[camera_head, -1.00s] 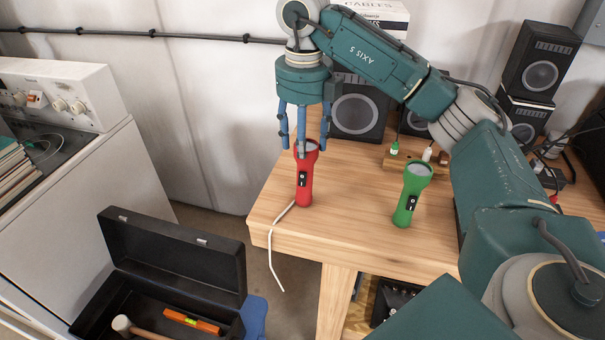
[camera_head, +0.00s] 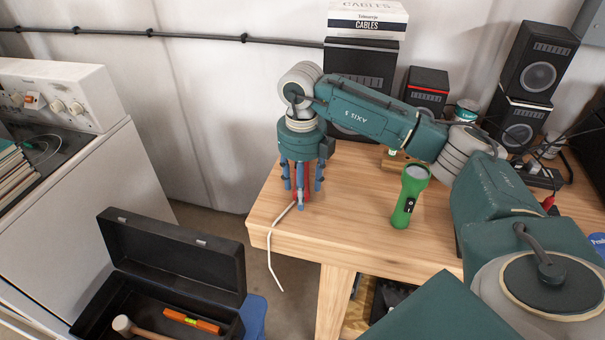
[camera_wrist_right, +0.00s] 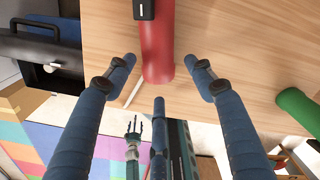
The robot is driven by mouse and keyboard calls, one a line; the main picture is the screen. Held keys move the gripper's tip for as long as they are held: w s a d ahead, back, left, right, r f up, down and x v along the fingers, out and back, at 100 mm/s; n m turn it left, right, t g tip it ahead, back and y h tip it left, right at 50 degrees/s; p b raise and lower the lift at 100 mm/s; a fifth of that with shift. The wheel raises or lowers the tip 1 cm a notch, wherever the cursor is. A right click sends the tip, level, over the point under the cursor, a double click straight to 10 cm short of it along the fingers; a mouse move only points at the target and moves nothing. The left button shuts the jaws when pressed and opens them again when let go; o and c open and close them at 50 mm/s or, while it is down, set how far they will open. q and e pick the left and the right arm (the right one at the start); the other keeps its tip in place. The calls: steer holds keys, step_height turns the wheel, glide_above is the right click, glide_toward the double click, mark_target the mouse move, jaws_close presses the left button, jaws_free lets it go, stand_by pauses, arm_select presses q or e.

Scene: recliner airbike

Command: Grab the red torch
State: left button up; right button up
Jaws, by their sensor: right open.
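The red torch (camera_head: 303,184) stands upright near the left end of the wooden table, largely hidden by my right gripper (camera_head: 302,190) in the head view. The gripper points down with its blue fingers spread around the torch. In the right wrist view the red torch (camera_wrist_right: 157,45) stands between the open fingers of my right gripper (camera_wrist_right: 165,82), with gaps on both sides. A small distant gripper (camera_wrist_right: 133,130), apparently my left one, shows below; its jaw state is too small to tell.
A green torch (camera_head: 409,197) stands to the right on the wooden table (camera_head: 350,225); it also shows in the wrist view (camera_wrist_right: 297,105). Speakers (camera_head: 541,70) stand behind. A white cable (camera_head: 271,255) hangs over the table's edge. An open black toolbox (camera_head: 175,255) is lower left.

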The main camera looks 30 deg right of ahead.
steer(key=shift+c, duration=1.3)
steer(key=c, duration=1)
arm_select(q)
steer(key=shift+s, duration=0.5)
steer(key=shift+f, duration=0.1)
arm_select(e)
steer(key=shift+r, duration=0.15)
